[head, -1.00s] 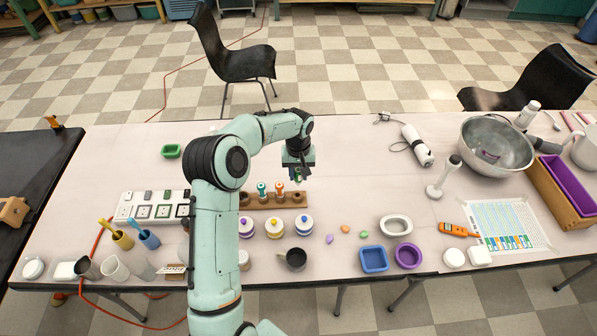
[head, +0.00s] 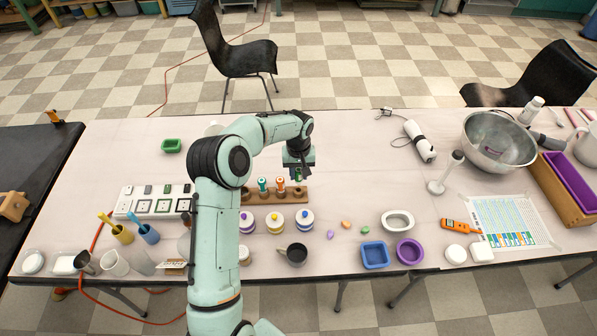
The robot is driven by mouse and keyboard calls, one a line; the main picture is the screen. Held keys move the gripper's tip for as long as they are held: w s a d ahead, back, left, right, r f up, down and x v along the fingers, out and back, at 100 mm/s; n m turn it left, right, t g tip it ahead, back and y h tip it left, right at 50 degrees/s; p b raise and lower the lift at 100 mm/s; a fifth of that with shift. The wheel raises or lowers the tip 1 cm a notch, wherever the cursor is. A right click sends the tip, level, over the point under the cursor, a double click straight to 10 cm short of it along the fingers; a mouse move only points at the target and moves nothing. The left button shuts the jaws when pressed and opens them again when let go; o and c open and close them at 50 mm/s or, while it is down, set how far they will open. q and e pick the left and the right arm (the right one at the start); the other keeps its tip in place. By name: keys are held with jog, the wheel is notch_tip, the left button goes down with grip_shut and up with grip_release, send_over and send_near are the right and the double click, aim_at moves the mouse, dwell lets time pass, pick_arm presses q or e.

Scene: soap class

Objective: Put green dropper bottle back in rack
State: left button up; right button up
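The wooden rack (head: 250,199) lies near the middle of the table. A teal-topped bottle (head: 263,187) and an orange-topped bottle (head: 280,187) stand in it. My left gripper (head: 299,170) points down above the rack's right end. It appears shut on the small green dropper bottle (head: 298,176), which hangs roughly upright over the right-end hole. The gripper hides the bottle's upper part, and I cannot tell whether its base touches the rack. My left arm hides part of the rack's left side. My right gripper is not in view.
Several lidded jars (head: 275,222) stand just in front of the rack, with a dark mug (head: 293,255) nearer the front edge. The table right of the rack is clear up to the white stand (head: 437,186).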

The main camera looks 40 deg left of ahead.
aim_at(298, 180)
pick_arm(q)
jog(key=shift+f+b, duration=0.65)
jog(key=shift+f, duration=1.6)
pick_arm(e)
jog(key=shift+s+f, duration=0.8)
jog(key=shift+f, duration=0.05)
pick_arm(q)
jog(key=o, duration=1)
jog(key=shift+o, duration=0.2)
jog(key=shift+r, duration=0.1)
jog(key=shift+r+p, duration=1.35)
jog(key=shift+r, duration=2.6)
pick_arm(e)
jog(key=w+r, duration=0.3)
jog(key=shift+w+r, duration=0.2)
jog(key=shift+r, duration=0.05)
